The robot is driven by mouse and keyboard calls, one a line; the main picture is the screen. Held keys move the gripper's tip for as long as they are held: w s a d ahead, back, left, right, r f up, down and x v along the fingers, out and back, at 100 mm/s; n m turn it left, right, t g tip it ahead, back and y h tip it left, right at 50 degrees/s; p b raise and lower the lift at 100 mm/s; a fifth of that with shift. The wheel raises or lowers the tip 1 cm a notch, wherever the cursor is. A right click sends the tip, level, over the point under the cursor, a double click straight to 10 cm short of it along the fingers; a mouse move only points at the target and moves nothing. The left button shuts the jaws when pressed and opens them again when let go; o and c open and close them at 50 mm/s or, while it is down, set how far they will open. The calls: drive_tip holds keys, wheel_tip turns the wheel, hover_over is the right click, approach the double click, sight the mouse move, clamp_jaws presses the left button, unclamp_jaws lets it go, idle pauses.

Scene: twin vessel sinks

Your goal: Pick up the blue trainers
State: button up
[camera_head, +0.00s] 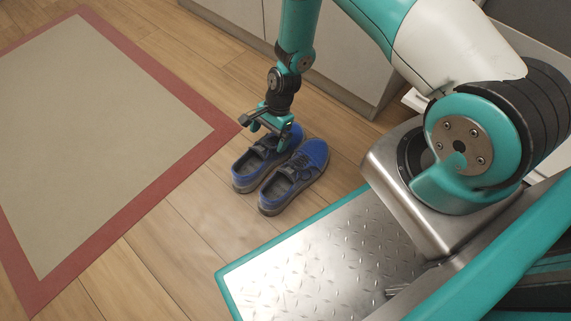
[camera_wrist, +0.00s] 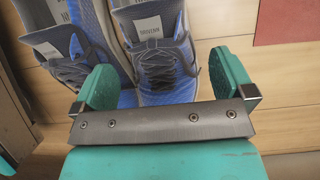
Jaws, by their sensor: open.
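A pair of blue trainers (camera_head: 282,170) with dark laces and grey insides stands side by side on the wooden floor, toes pointing to the upper right in the head view. My gripper (camera_head: 268,123) is over their toe end, pointing down. In the wrist view my gripper (camera_wrist: 165,88) is open, with its two fingers apart. One trainer (camera_wrist: 155,55) shows between and beyond the fingers, its laces near the middle. The other trainer (camera_wrist: 75,50) lies to the left, partly behind the left finger. I cannot tell whether a finger touches a shoe.
A beige mat (camera_head: 95,130) with a red border lies to the left on the wooden floor (camera_head: 195,215). Pale cabinets (camera_head: 345,50) stand behind the trainers. My own metal base plate is close in front of them. Open floor lies between mat and trainers.

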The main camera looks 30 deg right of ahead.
sight(267, 144)
drive_tip(key=shift+b+x, duration=2.5)
drive_tip(key=shift+x, duration=0.55)
drive_tip(key=shift+w+d+r, duration=0.1)
drive_tip(key=shift+d, duration=0.05)
drive_tip(key=c, duration=1.1)
